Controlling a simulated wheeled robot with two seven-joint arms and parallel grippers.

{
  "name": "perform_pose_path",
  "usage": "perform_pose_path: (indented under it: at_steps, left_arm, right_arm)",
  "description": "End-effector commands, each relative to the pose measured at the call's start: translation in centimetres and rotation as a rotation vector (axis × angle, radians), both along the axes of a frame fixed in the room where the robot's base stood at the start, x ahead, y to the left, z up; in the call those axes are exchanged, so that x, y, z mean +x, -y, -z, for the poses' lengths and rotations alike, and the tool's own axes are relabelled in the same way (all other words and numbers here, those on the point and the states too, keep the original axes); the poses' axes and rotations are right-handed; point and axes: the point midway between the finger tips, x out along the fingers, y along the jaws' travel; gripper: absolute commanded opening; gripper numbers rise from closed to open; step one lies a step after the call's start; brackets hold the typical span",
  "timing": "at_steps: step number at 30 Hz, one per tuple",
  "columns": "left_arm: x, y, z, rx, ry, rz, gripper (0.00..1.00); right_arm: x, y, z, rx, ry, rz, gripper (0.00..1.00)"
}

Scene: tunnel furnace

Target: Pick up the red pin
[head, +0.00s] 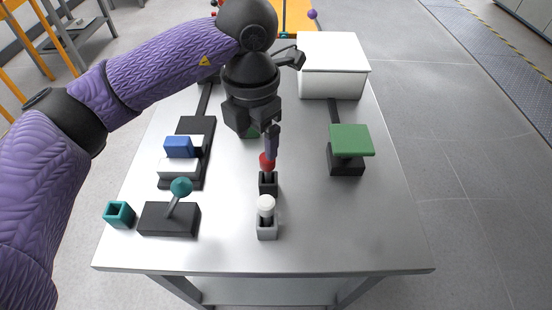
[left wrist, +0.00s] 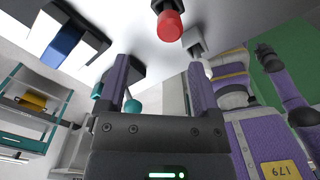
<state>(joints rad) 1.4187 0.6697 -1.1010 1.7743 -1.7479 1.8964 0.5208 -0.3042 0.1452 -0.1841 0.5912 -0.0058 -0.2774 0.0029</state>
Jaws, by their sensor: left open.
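The red pin (head: 267,160) stands in a small black holder (head: 268,183) near the middle of the table. Its round red head also shows in the left wrist view (left wrist: 169,26), at the top. My left gripper (head: 271,146) is just above and behind the pin in the head view, pointing down. In the left wrist view its two fingers (left wrist: 158,88) are spread with nothing between them, and the pin lies beyond the fingertips. I cannot tell whether a finger touches the pin. My right gripper is not in the head view; a purple arm with a dark end shows in the wrist view, unclear.
A white-topped pin in a grey holder (head: 267,229) stands just in front. A lever box (head: 168,219) and teal cup (head: 119,214) are front left, with blue and white blocks (head: 179,147) behind. A green-topped stand (head: 351,140) and white box (head: 333,66) are right. The front-right table is clear.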

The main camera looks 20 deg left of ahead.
Motion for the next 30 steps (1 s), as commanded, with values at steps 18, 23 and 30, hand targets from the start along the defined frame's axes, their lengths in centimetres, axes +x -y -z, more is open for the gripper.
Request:
perform_pose_path:
  at_steps: [18,23,30]
  left_arm:
    - [1.2,1.4,8.5,-0.004,0.000,0.004,0.82]
    - [1.1,1.4,8.4,-0.005,-0.001,0.004,0.58]
    - [1.1,1.4,8.4,-0.005,-0.001,0.004,0.08]
  right_arm:
    - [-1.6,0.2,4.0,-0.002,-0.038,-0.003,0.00]
    - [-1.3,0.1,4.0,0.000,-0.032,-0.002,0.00]
    - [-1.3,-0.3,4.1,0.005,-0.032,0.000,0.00]
